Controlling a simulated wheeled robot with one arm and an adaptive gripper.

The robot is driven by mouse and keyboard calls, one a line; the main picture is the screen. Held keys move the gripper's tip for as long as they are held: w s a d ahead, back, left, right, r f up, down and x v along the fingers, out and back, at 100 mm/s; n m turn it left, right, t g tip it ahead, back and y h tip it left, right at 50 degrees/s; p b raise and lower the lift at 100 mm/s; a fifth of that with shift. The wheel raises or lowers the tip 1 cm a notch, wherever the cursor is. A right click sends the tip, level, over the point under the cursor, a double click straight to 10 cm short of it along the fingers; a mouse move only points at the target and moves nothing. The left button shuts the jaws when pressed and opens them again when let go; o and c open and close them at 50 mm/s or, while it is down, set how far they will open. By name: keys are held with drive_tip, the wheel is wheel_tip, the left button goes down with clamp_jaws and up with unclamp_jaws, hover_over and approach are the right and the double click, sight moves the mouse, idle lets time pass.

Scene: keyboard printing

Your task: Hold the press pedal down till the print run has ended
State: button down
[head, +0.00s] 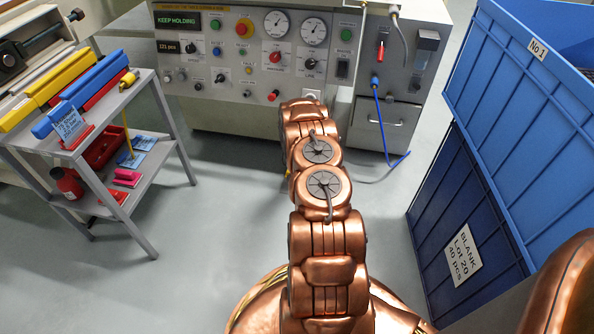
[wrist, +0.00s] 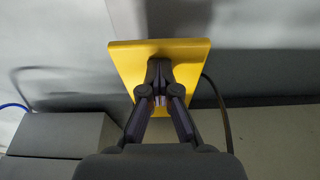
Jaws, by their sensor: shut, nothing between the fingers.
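The yellow press pedal (wrist: 125,62) is in the wrist view, on the grey floor. My gripper (wrist: 160,98) is shut and empty, with its fingertips over the pedal's middle. The fingertips look pressed against its top, though I cannot tell how far down the pedal is. In the head view my copper arm hides the gripper and nearly all of the pedal. The machine's panel (head: 250,50) has a small display (head: 177,20) that reads "KEEP HOLDING" in green. A counter (head: 168,46) below it reads "121 pcs".
A grey cart (head: 172,150) with coloured bars and tools stands at the left. Blue crates (head: 515,120) are stacked at the right, one labelled "BLANK Lot 20 40 pcs". A blue cable (head: 384,130) hangs from the cabinet to the floor. A dark cable (wrist: 218,100) runs beside the pedal.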

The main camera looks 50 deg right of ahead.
drive_tip(key=shift+s+a+f+g, duration=0.15)
drive_tip(key=shift+s+a+f, duration=0.25)
drive_tip(key=shift+f, duration=0.15)
drive_tip(key=shift+s+a+f+g, duration=0.15)
drive_tip(key=shift+s+a+f, duration=0.2)
drive_tip(key=shift+f, duration=0.2)
drive_tip(key=r+p, duration=0.1)
drive_tip(key=r, duration=0.1)
drive_tip(key=r+p, duration=0.1)
drive_tip(key=r, duration=0.5)
drive_tip(key=shift+w+d+r+p, duration=0.15)
drive_tip(key=shift+w+d+p, duration=0.05)
drive_tip(key=shift+w+p, duration=0.2)
drive_tip(key=s+a+p+v, duration=0.1)
drive_tip(key=p+v, duration=0.3)
drive_tip(key=v, duration=1.3)
drive_tip(key=shift+s+a+f, duration=0.2)
drive_tip(key=shift+s+a, duration=0.2)
drive_tip(key=shift+a, duration=0.1)
